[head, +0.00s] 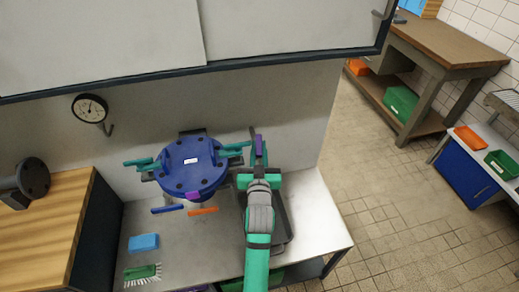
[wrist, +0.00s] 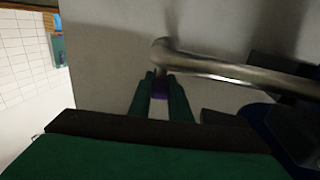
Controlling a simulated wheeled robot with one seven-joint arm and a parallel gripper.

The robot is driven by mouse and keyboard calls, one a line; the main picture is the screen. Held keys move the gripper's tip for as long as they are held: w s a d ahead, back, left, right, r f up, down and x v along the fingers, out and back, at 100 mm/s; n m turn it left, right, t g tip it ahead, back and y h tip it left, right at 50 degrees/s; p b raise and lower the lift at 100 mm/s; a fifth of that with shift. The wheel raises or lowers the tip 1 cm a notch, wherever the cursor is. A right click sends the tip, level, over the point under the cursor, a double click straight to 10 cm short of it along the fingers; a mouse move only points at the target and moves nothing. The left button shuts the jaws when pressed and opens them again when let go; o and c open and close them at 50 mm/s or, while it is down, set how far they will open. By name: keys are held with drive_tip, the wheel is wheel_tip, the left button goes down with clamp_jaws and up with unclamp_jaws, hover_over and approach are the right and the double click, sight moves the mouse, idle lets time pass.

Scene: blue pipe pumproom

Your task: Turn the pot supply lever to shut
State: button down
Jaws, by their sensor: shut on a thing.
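My gripper (head: 257,152) is just right of the blue round pot (head: 193,162), near the back wall. A purple piece also shows by the fingers in the head view (head: 258,141). Much of the lever is hidden, so its angle cannot be told. A bent metal pipe (wrist: 220,68) runs just beyond the fingertips. A blue lever (head: 167,209) and an orange lever (head: 202,211) stick out below the pot's front.
The pot has teal clamps at its sides and a small unreadable label. A dark tray (head: 280,228) lies under my arm. A blue sponge (head: 143,242) and green brush (head: 142,272) lie on the bench. A gauge (head: 90,108) hangs on the wall. Cabinets overhang the bench; floor at right is free.

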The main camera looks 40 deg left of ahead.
drive_tip(key=shift+f+m+t+h, duration=0.2)
drive_tip(key=shift+m+t+h, duration=0.1)
drive_tip(key=shift+h, duration=0.1)
drive_tip(key=c, duration=1.7)
unclamp_jaws()
drive_tip(key=shift+c, duration=0.2)
drive_tip(key=shift+o, duration=0.5)
drive_tip(key=shift+r, duration=0.1)
drive_tip(key=shift+w+d+n+g+y, duration=0.1)
drive_tip(key=shift+n+g+y, duration=0.3)
drive_tip(key=shift+g+y, duration=0.1)
drive_tip(key=shift+w+d+n+g+y, duration=0.1)
drive_tip(key=shift+w+n+g+y, duration=0.05)
drive_tip(key=shift+n+g+y, duration=0.85)
